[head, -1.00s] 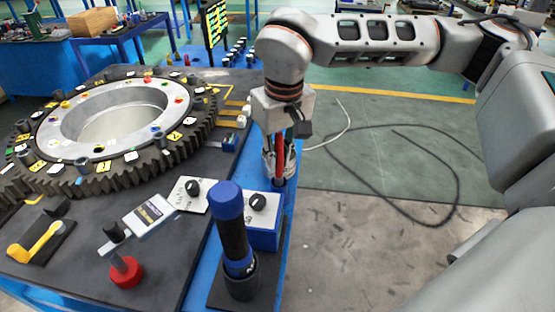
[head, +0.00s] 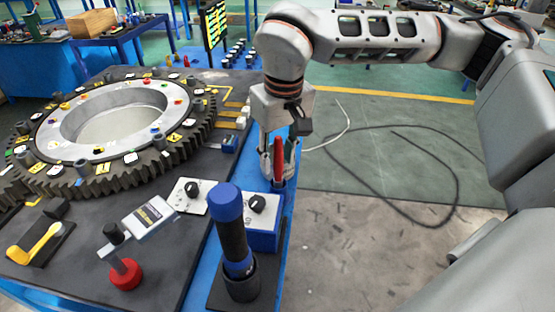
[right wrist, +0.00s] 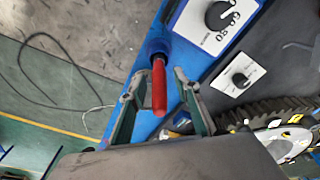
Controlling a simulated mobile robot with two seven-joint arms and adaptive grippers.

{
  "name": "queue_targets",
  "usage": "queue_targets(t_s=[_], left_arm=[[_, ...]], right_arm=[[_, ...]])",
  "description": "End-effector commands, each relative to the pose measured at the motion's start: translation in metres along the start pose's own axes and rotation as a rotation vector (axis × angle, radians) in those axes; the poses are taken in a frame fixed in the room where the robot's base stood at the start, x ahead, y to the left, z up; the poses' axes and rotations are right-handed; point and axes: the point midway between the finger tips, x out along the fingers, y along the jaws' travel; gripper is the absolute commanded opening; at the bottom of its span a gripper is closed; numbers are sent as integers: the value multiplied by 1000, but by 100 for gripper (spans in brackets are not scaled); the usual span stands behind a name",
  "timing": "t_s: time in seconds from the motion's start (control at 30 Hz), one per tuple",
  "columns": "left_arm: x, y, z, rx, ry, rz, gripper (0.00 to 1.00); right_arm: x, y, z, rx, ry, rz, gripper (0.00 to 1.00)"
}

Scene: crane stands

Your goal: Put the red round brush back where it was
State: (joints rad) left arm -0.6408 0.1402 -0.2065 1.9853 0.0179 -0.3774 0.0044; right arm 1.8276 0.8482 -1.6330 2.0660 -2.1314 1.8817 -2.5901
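The red round brush (head: 278,155) stands upright at the right edge of the blue table. Its lower end is in a small blue holder (head: 280,184), so only the red handle shows. It also shows in the right wrist view (right wrist: 159,88), where its far end sits in the round blue holder (right wrist: 157,48). My right gripper (head: 278,174) points down over the brush and is open, with one finger on each side of the handle. In the right wrist view, gaps show between the handle and both fingers. My left gripper is not in view.
A blue box with a black knob (head: 258,204) and a tall blue-topped black tool (head: 232,235) stand nearer along the table edge. A large gear ring (head: 110,135) fills the left. A red-based stand (head: 125,273) is in front. Floor to the right is clear except for a cable.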

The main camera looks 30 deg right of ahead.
Motion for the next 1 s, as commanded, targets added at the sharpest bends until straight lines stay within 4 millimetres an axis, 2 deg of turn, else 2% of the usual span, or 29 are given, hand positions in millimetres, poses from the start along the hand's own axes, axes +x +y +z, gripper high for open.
queue_targets(t_s=[0.03, 0.3, 0.5, 0.7, 1.0], left_arm=[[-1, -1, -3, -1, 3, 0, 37], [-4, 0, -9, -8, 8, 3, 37], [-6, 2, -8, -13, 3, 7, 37], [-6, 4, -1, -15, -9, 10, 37], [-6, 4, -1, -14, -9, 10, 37]], right_arm=[[-12, 0, -1, 1, 5, 0, 32], [-68, 0, -1, 2, 6, 0, 32], [-96, 0, 0, 1, 3, 1, 32], [-105, 0, 0, 0, 1, 0, 32], [-104, 0, 0, 0, 0, 0, 32]])
